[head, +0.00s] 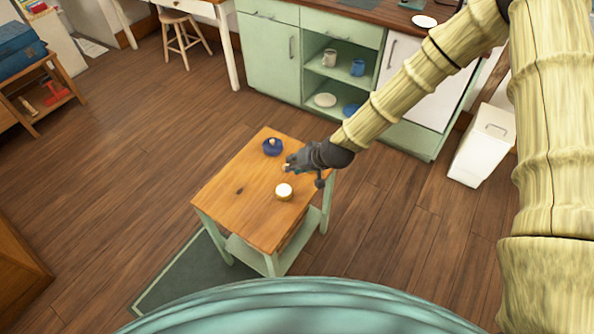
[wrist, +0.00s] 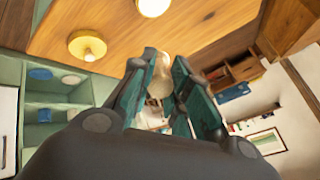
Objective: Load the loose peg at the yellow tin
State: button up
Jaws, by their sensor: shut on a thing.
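My gripper (head: 289,166) is above the small wooden table, shut on a pale peg (wrist: 159,80). The peg shows between the dark green fingers in the wrist view, which is upside down. The wrist view shows a yellow round thing (wrist: 87,46) with a pale knob, and a pale disc cut by the top edge; I cannot match these surely.
The table (head: 235,205) has green legs and a bare left half. A green cabinet (head: 272,58) with mugs and plates stands behind it. A white bin (head: 482,148) stands at the right. Wooden floor (head: 120,165) is open on the left.

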notch_tip(320, 180, down, 6)
jog(key=s+g+b, duration=0.1)
jog(key=s+b, duration=0.1)
jog(key=b, duration=0.2)
jog(key=shift+a+m+g, duration=0.3)
jog(key=shift+a+m, duration=0.1)
jog(key=shift+a, duration=0.05)
jog(key=shift+s+f+b, duration=0.1)
jog(key=shift+f+b, duration=0.3)
jog(key=shift+f, duration=0.2)
dwell(2.4)
jog(key=shift+r, duration=0.1)
notch_tip(320, 180, up, 7)
jog(key=p, duration=0.4)
dwell(0.7)
jog(key=shift+d, duration=0.1)
dwell(0.3)
jog(key=s+d+r, duration=0.1)
jog(key=s+d, duration=0.2)
jog(key=d, duration=0.4)
jog(key=s+d+r+n, duration=0.1)
jog(key=s+d, duration=0.3)
jog(key=d, duration=0.3)
jog(key=shift+d+n+g, duration=0.2)
jog(key=shift+n+g, duration=0.1)
jog(key=shift+g, duration=0.1)
